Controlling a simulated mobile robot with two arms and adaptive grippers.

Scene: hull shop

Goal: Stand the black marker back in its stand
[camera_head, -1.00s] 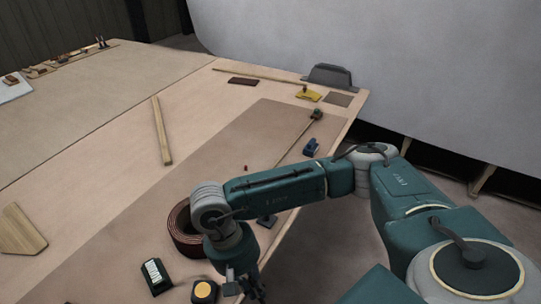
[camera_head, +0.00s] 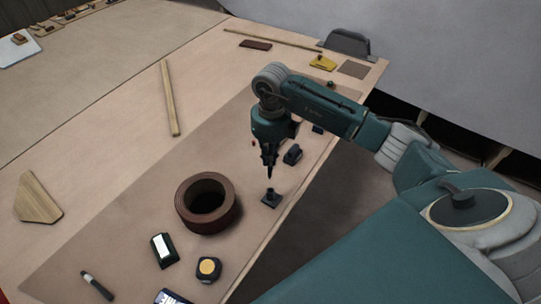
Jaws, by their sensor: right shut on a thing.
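My right gripper (camera_head: 269,158) points down over the right side of the workbench and is shut on the black marker. Only a short, dark lower piece of the marker (camera_head: 270,174) shows below the fingers, roughly upright; the rest is hidden by the gripper. The stand (camera_head: 270,199) is a small black square base with a short raised socket. It sits on the brown mat, just below the marker's lower end in the picture, with a small gap between them. My left gripper is not in view.
A brown tape roll (camera_head: 208,203) stands left of the stand. A dark blue object (camera_head: 292,154) lies behind it to the right. A black block with a white label (camera_head: 164,250) and a yellow-topped tape measure (camera_head: 208,269) lie nearer. The bench's right edge is close.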

